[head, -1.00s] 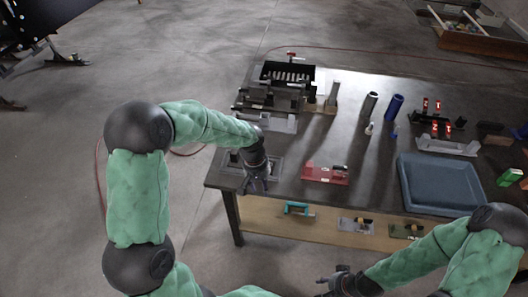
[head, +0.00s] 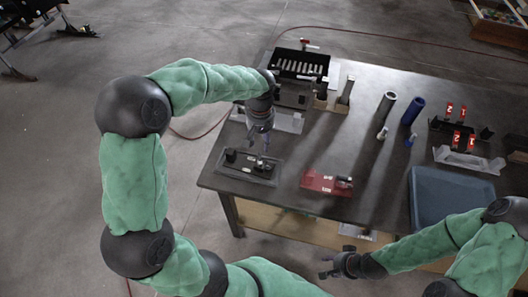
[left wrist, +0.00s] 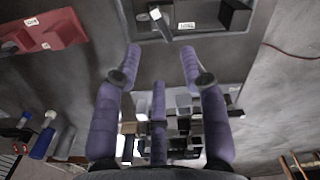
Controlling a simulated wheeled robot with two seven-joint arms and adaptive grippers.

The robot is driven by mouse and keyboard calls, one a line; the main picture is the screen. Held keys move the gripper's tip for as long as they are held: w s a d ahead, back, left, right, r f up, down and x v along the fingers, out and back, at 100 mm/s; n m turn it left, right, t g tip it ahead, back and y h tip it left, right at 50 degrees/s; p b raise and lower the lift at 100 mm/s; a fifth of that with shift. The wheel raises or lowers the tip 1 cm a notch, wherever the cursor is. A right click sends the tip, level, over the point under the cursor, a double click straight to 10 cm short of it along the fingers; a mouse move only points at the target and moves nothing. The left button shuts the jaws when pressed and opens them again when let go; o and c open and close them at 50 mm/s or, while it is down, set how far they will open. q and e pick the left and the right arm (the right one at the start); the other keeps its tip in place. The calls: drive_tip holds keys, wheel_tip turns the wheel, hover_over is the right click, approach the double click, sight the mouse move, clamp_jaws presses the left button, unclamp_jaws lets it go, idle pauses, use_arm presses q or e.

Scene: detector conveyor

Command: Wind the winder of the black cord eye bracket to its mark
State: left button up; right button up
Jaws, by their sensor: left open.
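A dark grey plate (head: 262,180) with low black parts lies near the table's left front corner. It seems to be the cord eye bracket, but I cannot make out its mark. The plate also shows at the top of the left wrist view (left wrist: 205,43), with a black block (left wrist: 235,14) and a small light-tipped lever (left wrist: 160,22), perhaps the winder. My left gripper (head: 259,147) is open and empty, above the plate's back edge and apart from it. Its three purple fingers (left wrist: 160,85) are spread. My right gripper (head: 328,266) hangs in front of the table; its fingers are too small to judge.
A red fixture (head: 322,182) stands right of the plate. Behind my left gripper are grey brackets and a black slotted box (head: 300,64). Two cylinders, one grey, one blue (head: 413,110), stand farther right, near a blue-grey tray (head: 450,176). Bare table lies between them.

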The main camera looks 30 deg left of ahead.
sight(260, 161)
use_arm(q)
wheel_tip(260, 161, down, 10)
drive_tip(key=shift+s+r+b, duration=0.1)
drive_tip(key=shift+b, duration=0.9)
clamp_jaws()
